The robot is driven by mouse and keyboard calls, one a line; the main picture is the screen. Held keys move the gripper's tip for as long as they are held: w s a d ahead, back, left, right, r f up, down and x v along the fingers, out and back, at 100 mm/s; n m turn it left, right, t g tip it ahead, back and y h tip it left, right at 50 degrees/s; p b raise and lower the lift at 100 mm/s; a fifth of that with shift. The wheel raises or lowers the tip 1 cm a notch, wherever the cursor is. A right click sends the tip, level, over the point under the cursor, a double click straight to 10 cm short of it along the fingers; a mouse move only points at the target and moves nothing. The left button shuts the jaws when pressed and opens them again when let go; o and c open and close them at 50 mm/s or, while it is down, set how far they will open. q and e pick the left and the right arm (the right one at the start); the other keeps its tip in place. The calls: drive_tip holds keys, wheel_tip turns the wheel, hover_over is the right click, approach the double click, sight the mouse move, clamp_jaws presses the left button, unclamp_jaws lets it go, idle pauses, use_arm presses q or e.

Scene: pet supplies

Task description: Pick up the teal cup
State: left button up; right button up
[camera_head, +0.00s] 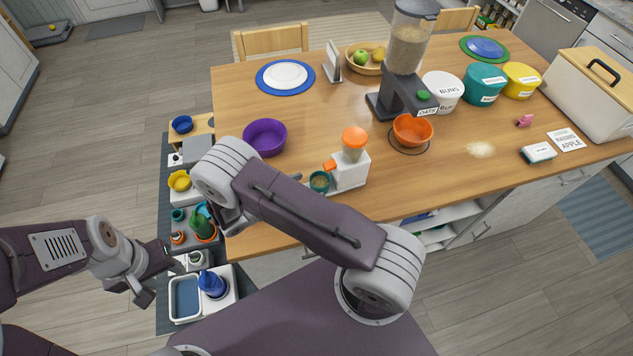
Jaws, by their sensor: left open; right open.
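A small teal cup (319,182) with brown contents stands on the wooden table (450,180), at the spout of a small white dispenser (350,172) with an orange lid. A second small teal cup (178,215) sits among the items on the low unit left of the table. My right gripper (232,222) is open at the table's left edge, left of and below the dispenser's cup; my own arm partly hides it. My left gripper (155,277) is open and empty above the low unit, near the blue-lined tub (186,297). Neither gripper touches a teal cup.
A purple bowl (265,137) stands behind my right arm. An orange bowl (412,131) sits under a large grain dispenser (408,45). Canisters, a bread box (590,95) and a fruit bowl (366,60) stand further back.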

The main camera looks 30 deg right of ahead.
sight(318, 183)
drive_tip(key=p+x, duration=0.2)
drive_tip(key=x, duration=0.3)
drive_tip(key=shift+s+d, duration=0.15)
drive_tip(key=shift+d, duration=0.05)
drive_tip(key=shift+w+d+f, duration=0.1)
drive_tip(key=shift+w+f, duration=0.1)
drive_tip(key=shift+f, duration=0.1)
drive_tip(key=shift+s+r, duration=0.1)
drive_tip(key=shift+s, duration=0.05)
drive_tip(key=c, duration=1.6)
drive_tip(key=shift+c, duration=0.2)
